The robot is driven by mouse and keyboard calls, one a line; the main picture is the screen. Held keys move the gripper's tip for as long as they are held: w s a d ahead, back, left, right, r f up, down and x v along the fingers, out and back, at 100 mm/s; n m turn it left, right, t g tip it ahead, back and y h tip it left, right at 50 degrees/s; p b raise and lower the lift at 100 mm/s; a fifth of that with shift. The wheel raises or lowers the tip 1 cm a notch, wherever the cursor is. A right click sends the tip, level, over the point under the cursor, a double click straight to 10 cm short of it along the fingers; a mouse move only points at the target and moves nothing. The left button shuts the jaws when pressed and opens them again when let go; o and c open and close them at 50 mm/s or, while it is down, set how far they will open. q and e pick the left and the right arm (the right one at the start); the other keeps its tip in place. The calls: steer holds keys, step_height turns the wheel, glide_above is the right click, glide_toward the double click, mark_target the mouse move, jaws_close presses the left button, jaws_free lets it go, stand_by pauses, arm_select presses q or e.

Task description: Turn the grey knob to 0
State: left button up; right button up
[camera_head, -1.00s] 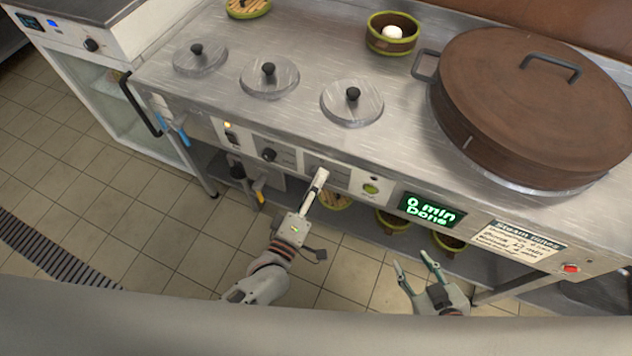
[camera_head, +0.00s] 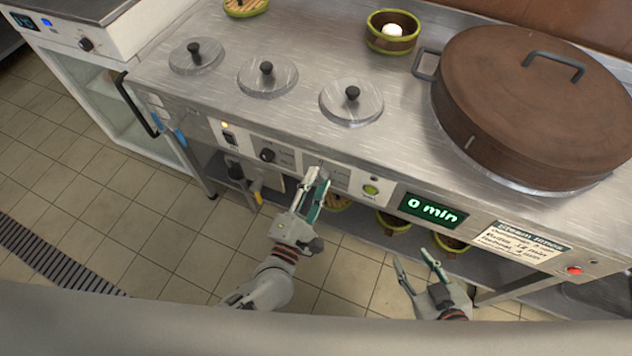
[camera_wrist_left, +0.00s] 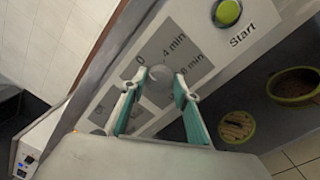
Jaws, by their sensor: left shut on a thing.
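The grey knob (camera_wrist_left: 160,74) sits on the front panel, between the fingertips of my left gripper in the left wrist view. Labels "0", "4 min" and one more ending in "min" surround it. My left gripper (camera_head: 317,175) is shut on the knob; the gripper also shows in the left wrist view (camera_wrist_left: 155,92). In the head view its fingers hide the knob. I cannot tell which label the knob points to. The green display (camera_head: 433,210) reads "0 min". My right gripper (camera_head: 414,270) is open and empty, low in front of the counter.
A green Start button (camera_head: 371,190) is right of the knob. A black knob (camera_head: 267,155) and a switch (camera_head: 229,136) are to its left. A big brown lidded pot (camera_head: 535,105) stands on the counter. Small pots (camera_head: 392,222) sit on the shelf below.

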arm_select(q)
steer(key=shift+d+n, duration=0.1)
steer(key=shift+n, duration=0.3)
arm_select(e)
steer(key=shift+w+f, duration=0.1)
arm_select(q)
steer(key=shift+r, duration=0.1)
arm_select(e)
steer(key=shift+s, duration=0.2)
arm_select(q)
steer(key=o, duration=0.9)
steer(key=shift+o, duration=1)
steer(key=shift+s, duration=0.1)
steer(key=v, duration=1.1)
steer(key=shift+s, duration=0.35)
arm_select(e)
steer(key=shift+f, duration=0.1)
